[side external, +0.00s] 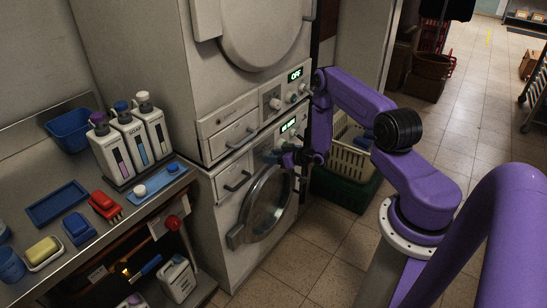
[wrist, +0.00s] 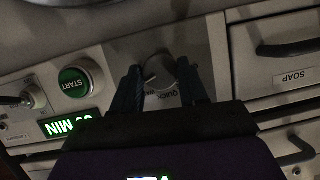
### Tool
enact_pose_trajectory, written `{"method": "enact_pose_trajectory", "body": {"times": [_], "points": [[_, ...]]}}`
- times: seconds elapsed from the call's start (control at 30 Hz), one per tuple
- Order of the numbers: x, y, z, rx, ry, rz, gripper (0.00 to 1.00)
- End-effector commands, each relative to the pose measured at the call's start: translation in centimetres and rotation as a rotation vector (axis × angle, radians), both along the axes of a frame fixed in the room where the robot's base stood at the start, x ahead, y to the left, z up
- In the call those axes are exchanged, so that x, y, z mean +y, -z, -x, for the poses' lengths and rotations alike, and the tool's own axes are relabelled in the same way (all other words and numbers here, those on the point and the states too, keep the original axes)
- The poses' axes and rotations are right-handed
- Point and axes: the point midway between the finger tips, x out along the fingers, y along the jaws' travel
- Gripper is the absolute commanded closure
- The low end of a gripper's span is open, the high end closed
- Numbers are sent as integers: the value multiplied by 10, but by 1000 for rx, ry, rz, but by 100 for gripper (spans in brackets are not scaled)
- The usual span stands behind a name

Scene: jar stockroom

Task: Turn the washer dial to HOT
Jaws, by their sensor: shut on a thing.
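The lower machine, the washer (side external: 232,204), has a round glass door and a green-lit display (side external: 288,125). In the wrist view its grey dial (wrist: 159,70) sits between the two dark fingers of my gripper (wrist: 161,82), which is shut on it. The word QUICK shows upside down beside the dial; HOT cannot be read. The wrist view also shows the lit green START button (wrist: 75,82) and a display (wrist: 66,124) reading MIN after partly hidden digits. In the side view my gripper (side external: 275,157) is at the washer's panel and hides the dial.
A second machine (side external: 180,65) is stacked above, its display reading OFF. A SOAP drawer (wrist: 285,88) is beside the dial. A cream basket (side external: 352,160) stands right of the washer. Soap bottles (side external: 131,140) and a red brush (side external: 106,205) are on the left counter.

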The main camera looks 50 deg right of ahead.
Motion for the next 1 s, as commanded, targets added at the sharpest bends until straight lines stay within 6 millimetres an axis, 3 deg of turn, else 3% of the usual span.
{"method": "enact_pose_trajectory", "body": {"times": [0.2, 0.53, 0.57, 0.6, 1.0], "points": [[0, 1, 1, 2, -2, -109, 88], [0, 1, 1, 3, -2, -121, 88], [0, 1, 1, 3, -2, -121, 47], [0, 1, 1, 3, -2, -121, 34], [-1, -1, 4, 2, 0, -119, 32]]}}
